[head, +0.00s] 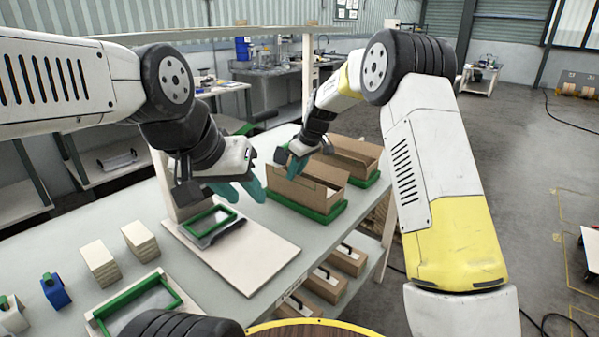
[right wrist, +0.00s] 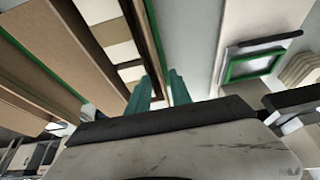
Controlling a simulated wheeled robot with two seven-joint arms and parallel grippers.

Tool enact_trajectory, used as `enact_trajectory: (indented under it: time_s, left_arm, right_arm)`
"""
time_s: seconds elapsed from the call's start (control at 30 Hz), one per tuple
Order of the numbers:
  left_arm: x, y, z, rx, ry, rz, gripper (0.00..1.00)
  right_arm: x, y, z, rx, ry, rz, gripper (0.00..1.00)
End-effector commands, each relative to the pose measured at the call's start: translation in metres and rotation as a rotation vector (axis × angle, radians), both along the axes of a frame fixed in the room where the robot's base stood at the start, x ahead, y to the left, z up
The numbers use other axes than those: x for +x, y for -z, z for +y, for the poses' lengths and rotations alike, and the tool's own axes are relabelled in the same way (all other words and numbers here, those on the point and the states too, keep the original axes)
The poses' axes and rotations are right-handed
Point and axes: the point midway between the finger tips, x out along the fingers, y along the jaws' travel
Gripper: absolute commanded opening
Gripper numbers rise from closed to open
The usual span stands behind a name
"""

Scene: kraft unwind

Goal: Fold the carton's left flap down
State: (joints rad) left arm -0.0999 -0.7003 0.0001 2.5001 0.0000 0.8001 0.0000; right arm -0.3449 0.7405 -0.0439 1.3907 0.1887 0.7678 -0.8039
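A brown open-topped carton (head: 303,192) sits in a green tray (head: 318,215) on the bench. Its front side panel stands upright; which flaps are folded is hard to tell.
A second carton (head: 352,155) stands behind in another green tray. A white board (head: 255,262) with a green frame (head: 210,224) lies at front left. Block stacks (head: 100,262) stand further left. Boxes (head: 325,290) fill a lower shelf.

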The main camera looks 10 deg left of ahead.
Motion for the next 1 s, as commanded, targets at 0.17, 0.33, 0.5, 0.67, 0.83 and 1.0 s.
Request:
enact_trajectory:
  time_s: [0.17,0.33,0.5,0.67,0.83,1.0]
  left_arm:
    - [0.0,0.0,0.0,0.0,0.0,0.0,0.36]
    - [0.0,0.0,0.0,0.0,0.0,0.0,0.36]
    - [0.0,0.0,0.0,0.0,0.0,0.0,0.36]
    - [0.0,0.0,0.0,0.0,0.0,0.0,0.36]
    - [0.0,0.0,0.0,0.0,0.0,0.0,0.36]
    - [0.0,0.0,0.0,0.0,0.0,0.0,0.36]
  right_arm:
    - [0.004,0.016,0.006,0.001,0.001,0.0,0.25]
    - [0.005,0.02,0.007,0.001,0.001,0.0,0.25]
    - [0.005,0.02,0.007,0.001,0.0,-0.001,0.22]
    - [0.005,0.019,0.007,0.001,0.0,-0.001,0.0]
    - [0.005,0.019,0.007,0.001,0.001,-0.001,0.0]
    - [0.005,0.019,0.007,0.001,0.001,-0.001,0.0]
